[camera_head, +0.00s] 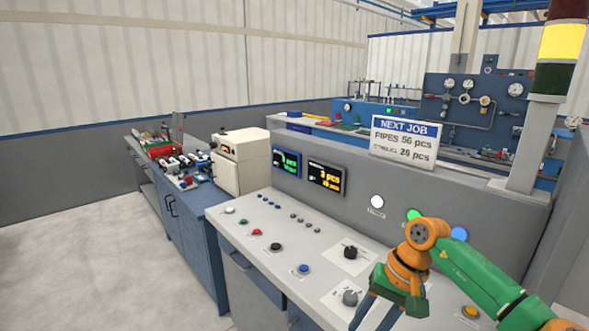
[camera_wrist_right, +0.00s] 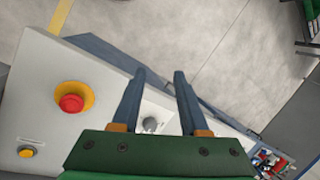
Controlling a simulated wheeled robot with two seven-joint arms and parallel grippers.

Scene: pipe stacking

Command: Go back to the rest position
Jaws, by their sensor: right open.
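My right arm, green and orange, comes in from the lower right of the head view. My right gripper (camera_head: 372,322) points down over the front part of the grey control console (camera_head: 245,235), its fingertips cut off by the lower frame edge. In the right wrist view the two dark blue fingers of the right gripper (camera_wrist_right: 159,76) stand apart with nothing between their tips. A grey knob (camera_wrist_right: 152,124) on the console shows between the finger bases, lower down. My left gripper is in neither view.
The console carries buttons, a black knob (camera_head: 350,253), two small displays and a NEXT JOB sign (camera_head: 405,139). A red emergency button (camera_wrist_right: 72,103) lies left of the fingers in the wrist view. A signal tower (camera_head: 551,70) stands at right. Open floor (camera_head: 95,265) lies left.

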